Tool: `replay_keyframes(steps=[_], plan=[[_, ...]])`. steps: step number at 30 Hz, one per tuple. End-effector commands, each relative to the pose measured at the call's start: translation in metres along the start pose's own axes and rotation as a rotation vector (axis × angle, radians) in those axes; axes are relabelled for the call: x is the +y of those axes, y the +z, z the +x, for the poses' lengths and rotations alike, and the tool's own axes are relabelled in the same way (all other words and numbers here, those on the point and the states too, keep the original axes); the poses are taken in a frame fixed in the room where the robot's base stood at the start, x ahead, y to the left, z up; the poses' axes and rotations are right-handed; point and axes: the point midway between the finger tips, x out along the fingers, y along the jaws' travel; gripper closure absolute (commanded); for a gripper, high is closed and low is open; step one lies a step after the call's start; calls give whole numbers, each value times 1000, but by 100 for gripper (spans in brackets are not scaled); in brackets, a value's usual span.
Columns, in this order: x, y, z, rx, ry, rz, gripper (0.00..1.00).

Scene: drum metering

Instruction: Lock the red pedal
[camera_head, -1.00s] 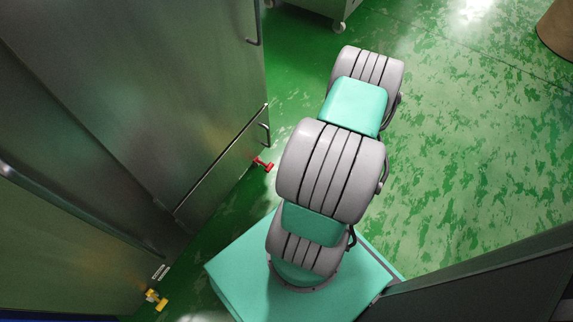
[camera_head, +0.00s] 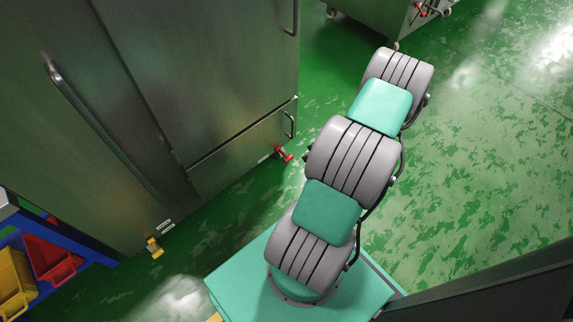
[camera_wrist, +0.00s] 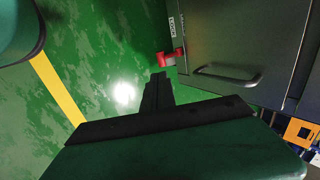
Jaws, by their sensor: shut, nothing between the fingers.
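The red pedal (camera_head: 283,154) sticks out low at the front corner of the dark steel cabinet (camera_head: 215,90), close to the floor. It also shows in the wrist view (camera_wrist: 172,57), beside a small white label on the cabinet. My gripper (camera_wrist: 158,78) is shut and empty in the wrist view. Its tips appear just below the pedal in the picture, apart from it; the depth between them is hard to judge. In the head view my gripper is hidden beyond my arm. Whether the pedal is locked I cannot tell.
A yellow pedal (camera_head: 154,247) sits low on the cabinet's other part. A blue rack (camera_head: 90,262) with red and yellow bins stands at lower left. Another steel unit (camera_head: 385,15) on casters is at the top. Green floor (camera_head: 490,170) on the right is clear.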

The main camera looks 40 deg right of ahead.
Motion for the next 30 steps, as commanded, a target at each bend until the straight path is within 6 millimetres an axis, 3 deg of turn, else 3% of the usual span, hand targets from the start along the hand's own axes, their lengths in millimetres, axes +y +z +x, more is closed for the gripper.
replay_keyframes(steps=[5, 21, 30], plan=[[1, -4, 13, 14, -4, 14, 100], [2, -4, 125, 12, -3, 10, 100], [-2, -5, 140, 14, -3, 11, 100]])
